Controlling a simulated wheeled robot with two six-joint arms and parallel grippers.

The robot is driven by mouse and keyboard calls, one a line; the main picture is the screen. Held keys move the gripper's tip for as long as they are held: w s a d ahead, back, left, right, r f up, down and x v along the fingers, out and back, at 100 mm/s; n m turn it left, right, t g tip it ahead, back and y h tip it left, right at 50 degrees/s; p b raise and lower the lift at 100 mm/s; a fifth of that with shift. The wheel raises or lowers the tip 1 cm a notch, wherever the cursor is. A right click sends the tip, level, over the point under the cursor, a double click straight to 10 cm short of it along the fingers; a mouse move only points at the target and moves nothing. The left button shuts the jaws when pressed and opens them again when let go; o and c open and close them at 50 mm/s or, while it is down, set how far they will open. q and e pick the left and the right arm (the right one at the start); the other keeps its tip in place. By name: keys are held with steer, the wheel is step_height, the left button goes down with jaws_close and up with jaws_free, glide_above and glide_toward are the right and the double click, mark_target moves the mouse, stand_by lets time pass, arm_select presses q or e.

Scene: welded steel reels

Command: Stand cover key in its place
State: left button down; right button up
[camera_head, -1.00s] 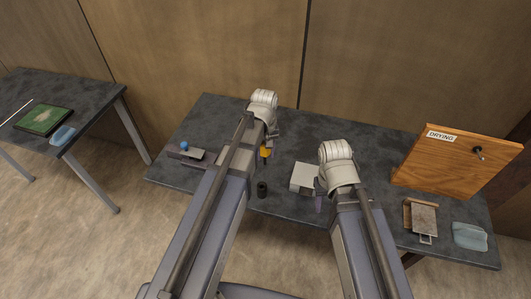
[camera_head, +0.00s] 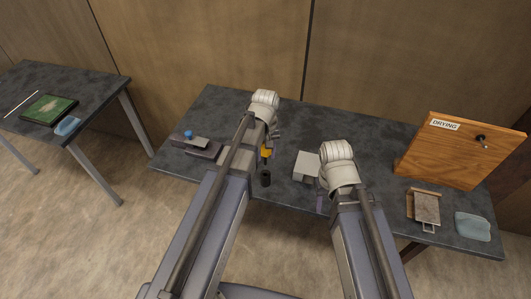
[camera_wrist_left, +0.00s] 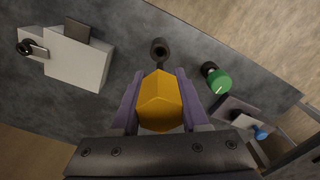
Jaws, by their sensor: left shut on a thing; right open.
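The cover key has an orange faceted handle (camera_head: 266,153). My left gripper (camera_wrist_left: 158,103) is shut on this handle, with a purple finger on each side.
A pale box (camera_head: 306,165) stands right of the cup. A green-topped black piece (camera_wrist_left: 218,81) stands near the key in the wrist view. A blue-knobbed block (camera_head: 188,135) lies left. A wooden drying board (camera_head: 450,155), metal plate (camera_head: 426,208) and blue cloth (camera_head: 473,227) are right.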

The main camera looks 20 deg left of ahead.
arm_select(q)
steer(key=shift+f+b, duration=2)
steer(key=shift+f, duration=0.25)
stand_by(2.5)
